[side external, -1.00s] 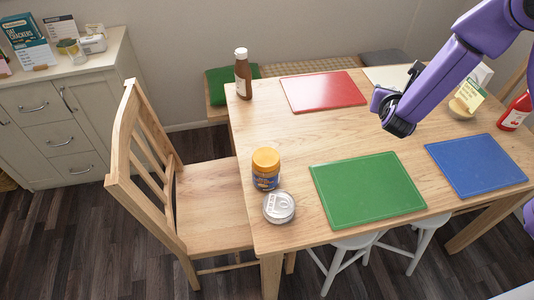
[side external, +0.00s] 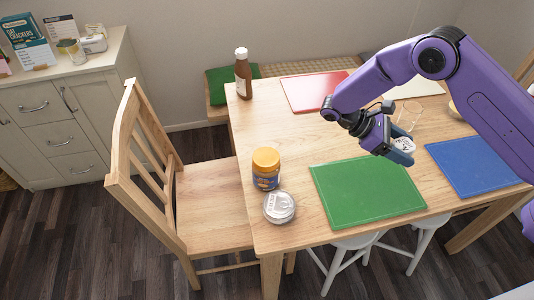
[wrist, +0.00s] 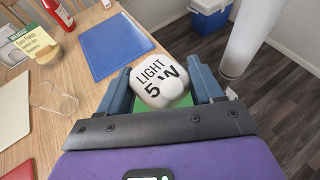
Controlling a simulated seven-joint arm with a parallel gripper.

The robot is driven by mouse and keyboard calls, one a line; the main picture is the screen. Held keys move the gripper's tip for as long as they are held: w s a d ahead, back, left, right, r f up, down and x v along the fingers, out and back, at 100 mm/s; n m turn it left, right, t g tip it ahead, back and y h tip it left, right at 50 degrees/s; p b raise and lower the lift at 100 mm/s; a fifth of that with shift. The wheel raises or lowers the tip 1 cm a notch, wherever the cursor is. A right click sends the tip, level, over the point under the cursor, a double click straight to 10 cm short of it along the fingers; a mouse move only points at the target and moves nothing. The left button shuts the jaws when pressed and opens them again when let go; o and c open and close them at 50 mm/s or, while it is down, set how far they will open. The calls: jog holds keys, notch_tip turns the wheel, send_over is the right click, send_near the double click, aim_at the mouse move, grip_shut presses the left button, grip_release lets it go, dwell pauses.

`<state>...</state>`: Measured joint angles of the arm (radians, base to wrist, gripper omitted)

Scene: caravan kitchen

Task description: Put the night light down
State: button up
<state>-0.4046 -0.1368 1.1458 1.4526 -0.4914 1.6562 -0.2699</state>
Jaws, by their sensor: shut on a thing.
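In the side view the night light (side external: 404,144) shows partly between the fingers. It is held over the table, near the far right corner of the green mat (side external: 350,195). I cannot tell its exact height above the table.
A blue mat (side external: 475,167) lies to the right and a red mat (side external: 300,93) behind. A clear glass (wrist: 52,98) stands near my gripper. A yellow-lidded jar (side external: 266,169) and a can (side external: 279,207) stand at the left edge, a brown bottle (side external: 242,75) behind them. The green mat is empty.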

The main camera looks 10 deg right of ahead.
jog(key=w+a+f+m+g+y, duration=0.15)
jog(key=a+m+g+y, duration=0.35)
jog(key=a+m+y, duration=1.35)
jog(key=w+a+r+m+t+y, duration=0.3)
jog(key=w+a+r+m+t, duration=0.2)
jog(key=w+m+t, duration=0.35)
jog(key=w+a+r+m+t+y, duration=0.45)
jog(key=w+a+m+t, duration=0.2)
jog(key=w, duration=0.35)
jog(key=shift+h, duration=0.6)
jog(key=shift+s+d+f, duration=0.1)
jog(key=shift+d+f, duration=0.05)
jog(key=shift+f, duration=3.7)
jog(key=shift+d+f, duration=0.15)
jog(key=shift+f, duration=3.65)
jog(key=shift+s+d+f, duration=0.1)
jog(key=shift+d+f, duration=0.05)
jog(key=shift+f, duration=3.7)
jog(key=shift+f, duration=0.15)
jog(key=o, duration=1.1)
jog(key=shift+c, duration=0.2)
